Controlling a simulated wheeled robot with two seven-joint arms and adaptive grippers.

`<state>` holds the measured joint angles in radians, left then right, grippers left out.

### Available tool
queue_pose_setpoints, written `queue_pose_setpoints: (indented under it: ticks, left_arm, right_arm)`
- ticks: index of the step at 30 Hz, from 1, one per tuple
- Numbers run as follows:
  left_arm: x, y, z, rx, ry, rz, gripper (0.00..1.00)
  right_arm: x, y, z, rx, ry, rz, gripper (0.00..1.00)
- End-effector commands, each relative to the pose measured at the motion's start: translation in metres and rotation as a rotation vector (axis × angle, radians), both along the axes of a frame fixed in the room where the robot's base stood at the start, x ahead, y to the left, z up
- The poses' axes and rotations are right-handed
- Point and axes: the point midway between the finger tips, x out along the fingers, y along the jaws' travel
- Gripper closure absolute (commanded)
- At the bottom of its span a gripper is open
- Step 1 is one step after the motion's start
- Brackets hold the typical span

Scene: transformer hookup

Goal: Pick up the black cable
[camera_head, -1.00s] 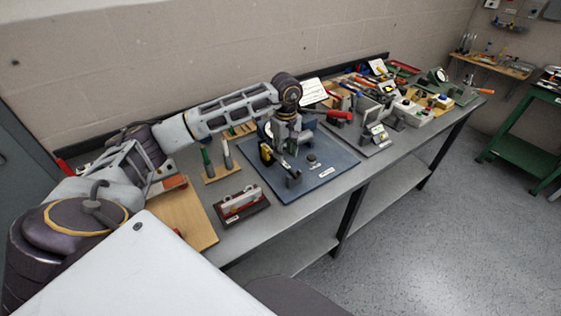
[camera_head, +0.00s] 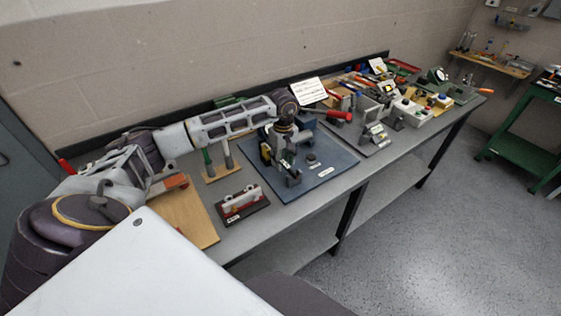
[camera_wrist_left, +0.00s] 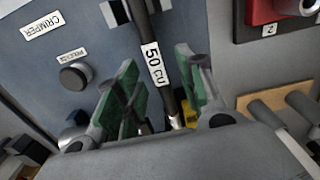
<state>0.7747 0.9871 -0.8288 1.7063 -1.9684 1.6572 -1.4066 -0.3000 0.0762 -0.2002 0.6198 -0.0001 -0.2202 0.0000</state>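The black cable (camera_wrist_left: 168,95) carries a white label reading "50 CU" and runs over the blue board (camera_wrist_left: 40,75) in the left wrist view. My left gripper (camera_wrist_left: 155,85) is open, with its green-padded fingers on either side of the cable. A gap shows between the cable and the left finger; contact on the right side is hard to tell. In the head view my left gripper (camera_head: 290,165) is low over the blue board (camera_head: 335,172), and I cannot make out the cable there. My right gripper is not in view.
A crimper label (camera_wrist_left: 43,26) and a round dark knob (camera_wrist_left: 75,75) are on the board. A dark red holder (camera_head: 242,208) stands in front at the left. Several tools crowd the bench to the right. The floor is clear.

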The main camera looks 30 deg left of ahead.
Motion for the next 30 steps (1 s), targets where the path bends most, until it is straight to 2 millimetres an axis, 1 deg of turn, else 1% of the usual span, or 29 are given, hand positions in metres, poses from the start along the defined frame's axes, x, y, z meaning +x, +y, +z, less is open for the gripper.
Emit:
queue_pose_setpoints:
  ticks: [1, 9, 23, 26, 30]
  left_arm:
    - [0.000, 0.000, 0.000, 0.000, 0.000, 0.000, 0.67]
    - [0.000, 0.000, 0.000, 0.000, 0.000, 0.000, 1.00]
    - [0.000, 0.000, 0.002, 0.000, -0.001, 0.000, 1.00]
    - [0.001, 0.000, 0.006, -0.001, -0.002, 0.000, 1.00]
    - [0.001, 0.000, 0.017, -0.001, -0.004, 0.000, 1.00]
  right_arm:
    - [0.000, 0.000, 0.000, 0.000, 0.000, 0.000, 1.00]
    - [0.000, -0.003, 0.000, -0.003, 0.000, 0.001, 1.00]
    - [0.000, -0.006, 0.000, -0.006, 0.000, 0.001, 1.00]
    - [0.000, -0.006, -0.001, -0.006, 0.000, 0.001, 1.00]
    - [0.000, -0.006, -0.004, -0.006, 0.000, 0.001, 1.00]
